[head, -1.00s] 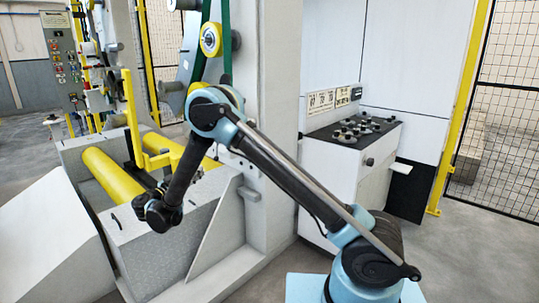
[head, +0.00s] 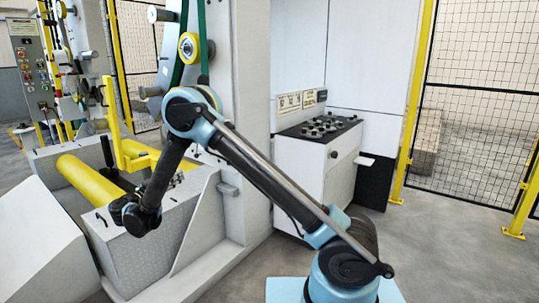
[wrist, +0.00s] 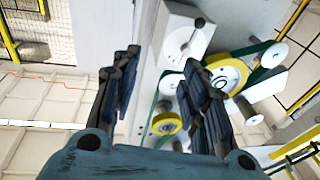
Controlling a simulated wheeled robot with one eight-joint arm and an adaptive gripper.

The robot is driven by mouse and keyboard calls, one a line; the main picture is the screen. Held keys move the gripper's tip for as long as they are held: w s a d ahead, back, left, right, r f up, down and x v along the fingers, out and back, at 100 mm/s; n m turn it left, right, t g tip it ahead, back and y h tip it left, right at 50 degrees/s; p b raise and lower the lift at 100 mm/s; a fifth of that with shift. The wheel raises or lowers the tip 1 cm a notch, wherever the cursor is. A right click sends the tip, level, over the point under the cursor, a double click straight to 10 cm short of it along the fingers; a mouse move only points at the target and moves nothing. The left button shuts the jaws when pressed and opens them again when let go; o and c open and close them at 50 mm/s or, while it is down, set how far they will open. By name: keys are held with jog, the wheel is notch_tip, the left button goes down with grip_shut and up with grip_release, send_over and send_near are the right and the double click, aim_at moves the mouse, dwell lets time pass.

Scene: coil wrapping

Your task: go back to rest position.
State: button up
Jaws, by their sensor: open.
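My gripper (wrist: 160,100) shows in the wrist view with its two dark fingers spread apart and nothing between them. Past the fingers are the wrapping machine's grey column, yellow-rimmed wheels (wrist: 228,75) and a green band (wrist: 148,118). In the head view my arm is bent, its elbow high in front of the machine column and its forearm hanging down to the left. The dark wrist end is over the grey machine base. The gripper fingers cannot be made out in the head view.
Yellow rollers (head: 88,183) lie on the machine base left of my arm. A control console (head: 318,165) stands behind my arm. A wire mesh fence (head: 475,110) with yellow posts is at the right. Open floor (head: 450,255) lies at the right front.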

jog(key=w+d+r+n+g, duration=0.1)
jog(key=w+d+r+g, duration=0.3)
jog(key=d, duration=0.6)
jog(key=w+d+r+n+g, duration=0.1)
jog(key=w+d+r, duration=0.4)
jog(key=d, duration=0.5)
jog(key=s+d+r+n+g, duration=0.1)
jog(key=s+d+g, duration=0.15)
jog(key=d, duration=0.85)
jog(key=s+d+r+n+g, duration=0.1)
jog(key=d+g, duration=0.2)
jog(key=d, duration=0.9)
jog(key=s+d+f+g+y, duration=0.2)
jog(key=s+d, duration=0.5)
jog(key=s, duration=0.1)
jog(key=s+d+f+g+y, duration=0.2)
jog(key=s+d, duration=0.6)
jog(key=s+f+n+y, duration=0.1)
jog(key=s+f, duration=0.3)
jog(key=s, duration=0.4)
jog(key=s+f+y, duration=0.3)
jog(key=s+f, duration=0.2)
jog(key=s, duration=0.3)
jog(key=shift+s+d+f+n+g+y, duration=0.2)
jog(key=shift+d+n+g+y, duration=0.15)
jog(key=shift+d+n+y, duration=0.1)
